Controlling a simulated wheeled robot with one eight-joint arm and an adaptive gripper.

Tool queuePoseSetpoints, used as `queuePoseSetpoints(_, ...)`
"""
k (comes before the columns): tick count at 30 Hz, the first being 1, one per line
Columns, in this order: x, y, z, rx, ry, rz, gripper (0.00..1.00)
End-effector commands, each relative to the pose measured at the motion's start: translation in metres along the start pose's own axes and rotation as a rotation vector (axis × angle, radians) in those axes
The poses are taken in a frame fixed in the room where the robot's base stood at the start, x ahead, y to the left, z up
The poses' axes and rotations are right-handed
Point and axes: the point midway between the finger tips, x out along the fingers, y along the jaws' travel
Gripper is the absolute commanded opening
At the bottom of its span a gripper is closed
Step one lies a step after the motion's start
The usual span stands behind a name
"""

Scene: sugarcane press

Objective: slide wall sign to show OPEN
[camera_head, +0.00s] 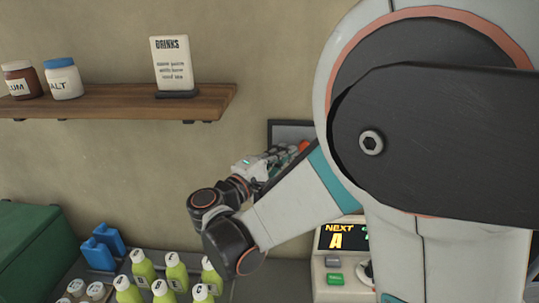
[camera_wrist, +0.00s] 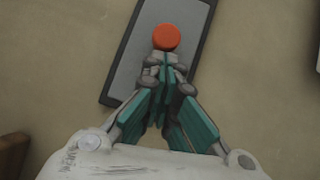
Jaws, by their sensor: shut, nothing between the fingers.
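The wall sign (camera_head: 290,131) is a dark-framed grey panel, mostly hidden behind my arm in the head view. In the wrist view the sign (camera_wrist: 135,62) shows a plain grey face with no readable word. A round orange-red knob (camera_wrist: 166,37) stands on it, and a bit of it shows in the head view (camera_head: 304,145). My gripper (camera_wrist: 165,62) is shut and empty, with its fingertips right at the lower edge of the knob. I cannot tell whether they touch it.
A wooden shelf (camera_head: 120,103) on the left wall holds two jars and a drinks card (camera_head: 172,65). The wall around the sign is bare.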

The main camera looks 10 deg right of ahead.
Motion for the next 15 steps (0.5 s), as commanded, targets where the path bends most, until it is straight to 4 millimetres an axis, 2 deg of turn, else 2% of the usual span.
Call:
queuePoseSetpoints(11,0.001,0.0,0.002,0.0,0.0,0.0,0.0)
queuePoseSetpoints(15,0.009,-0.002,0.013,0.0,-0.002,0.0,0.0)
